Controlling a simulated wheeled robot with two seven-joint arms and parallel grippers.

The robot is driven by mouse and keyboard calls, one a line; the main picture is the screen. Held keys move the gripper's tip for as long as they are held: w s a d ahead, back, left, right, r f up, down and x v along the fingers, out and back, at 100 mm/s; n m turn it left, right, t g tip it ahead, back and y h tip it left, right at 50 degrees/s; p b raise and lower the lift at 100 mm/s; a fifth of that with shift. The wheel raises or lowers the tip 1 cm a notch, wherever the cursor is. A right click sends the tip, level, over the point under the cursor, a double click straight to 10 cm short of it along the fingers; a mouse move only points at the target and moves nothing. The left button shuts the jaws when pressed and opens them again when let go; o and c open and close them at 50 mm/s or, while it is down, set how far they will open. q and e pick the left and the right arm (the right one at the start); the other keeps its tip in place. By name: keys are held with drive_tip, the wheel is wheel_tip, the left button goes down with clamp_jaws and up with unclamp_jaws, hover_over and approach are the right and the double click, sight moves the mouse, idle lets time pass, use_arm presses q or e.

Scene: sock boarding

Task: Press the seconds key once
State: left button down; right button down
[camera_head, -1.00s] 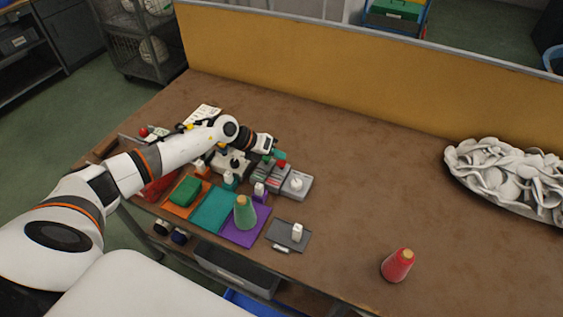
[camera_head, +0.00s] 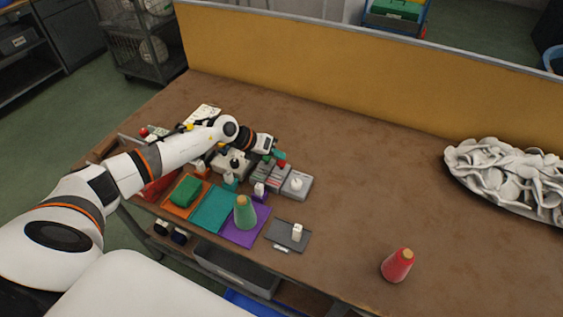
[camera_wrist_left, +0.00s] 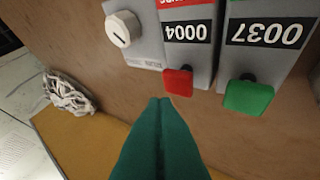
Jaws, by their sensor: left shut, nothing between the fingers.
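Two grey counters show upside down in the left wrist view. One reads 0004 (camera_wrist_left: 188,33), with a red key (camera_wrist_left: 178,82) and a red label cut off by the frame. The other reads 0037 (camera_wrist_left: 268,33), with a green key (camera_wrist_left: 249,95). In the head view the counters (camera_head: 268,175) stand in the middle of the bench's left half. My left gripper (camera_wrist_left: 160,101) is shut and empty, its teal fingertips just beside the red key; I cannot tell whether they touch. It shows above the counters in the head view (camera_head: 280,156). My right gripper is out of view.
A grey box with a white knob (camera_head: 296,184) stands right of the counters. A green cone (camera_head: 244,212) stands on a purple mat (camera_head: 262,222), and a red cone (camera_head: 397,265) near the front edge. White socks (camera_head: 505,178) lie piled at right. The bench middle is clear.

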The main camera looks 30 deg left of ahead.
use_arm(q)
drive_tip(key=shift+f, duration=0.45)
drive_tip(key=shift+f+b, duration=0.7)
drive_tip(key=shift+b, duration=0.05)
idle(0.7)
drive_tip(key=shift+r, duration=0.15)
drive_tip(key=shift+r+p, duration=1)
wheel_tip(320, 180, up, 5)
drive_tip(key=p, duration=0.4)
idle(0.3)
